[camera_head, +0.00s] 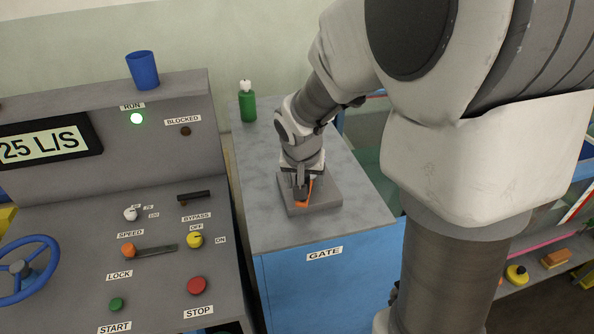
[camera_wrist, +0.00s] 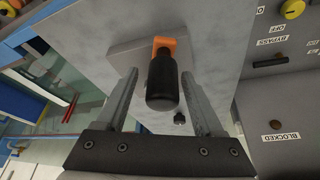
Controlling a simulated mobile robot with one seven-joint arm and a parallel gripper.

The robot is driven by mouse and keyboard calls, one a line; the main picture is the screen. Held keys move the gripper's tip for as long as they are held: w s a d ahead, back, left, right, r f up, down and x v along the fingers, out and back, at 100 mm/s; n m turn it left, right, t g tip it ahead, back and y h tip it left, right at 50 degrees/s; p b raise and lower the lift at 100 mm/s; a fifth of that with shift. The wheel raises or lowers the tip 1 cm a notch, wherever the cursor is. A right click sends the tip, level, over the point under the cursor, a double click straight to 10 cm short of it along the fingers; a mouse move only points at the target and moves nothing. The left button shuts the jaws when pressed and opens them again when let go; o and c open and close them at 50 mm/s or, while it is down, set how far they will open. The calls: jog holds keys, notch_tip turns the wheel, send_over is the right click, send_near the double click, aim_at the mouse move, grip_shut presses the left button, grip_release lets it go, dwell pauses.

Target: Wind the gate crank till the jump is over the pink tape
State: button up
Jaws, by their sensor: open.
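The gate crank has an orange arm (camera_head: 308,191) and a black handle, on a grey block (camera_head: 325,187) on top of the cabinet labelled GATE. In the wrist view the black handle (camera_wrist: 162,85) stands between the two fingers of my gripper (camera_wrist: 160,78), with the orange arm (camera_wrist: 172,44) beyond it. The fingers are open, one on each side, with gaps to the handle. In the head view my gripper (camera_head: 301,184) is down at the crank and partly hides it. A pink strip (camera_head: 535,240), perhaps the tape, shows at the right. My arm hides much of the flume; I cannot make out the jump.
A green bottle (camera_head: 248,105) stands at the cabinet's back. A blue cup (camera_head: 142,70) sits on the panel top. The cabinet's front top is clear.

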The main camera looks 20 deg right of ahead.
jog(key=shift+r, duration=0.1)
jog(key=v, duration=1.7)
jog(key=shift+s, duration=0.2)
jog(key=shift+r, duration=0.1)
jog(key=shift+c, duration=0.2)
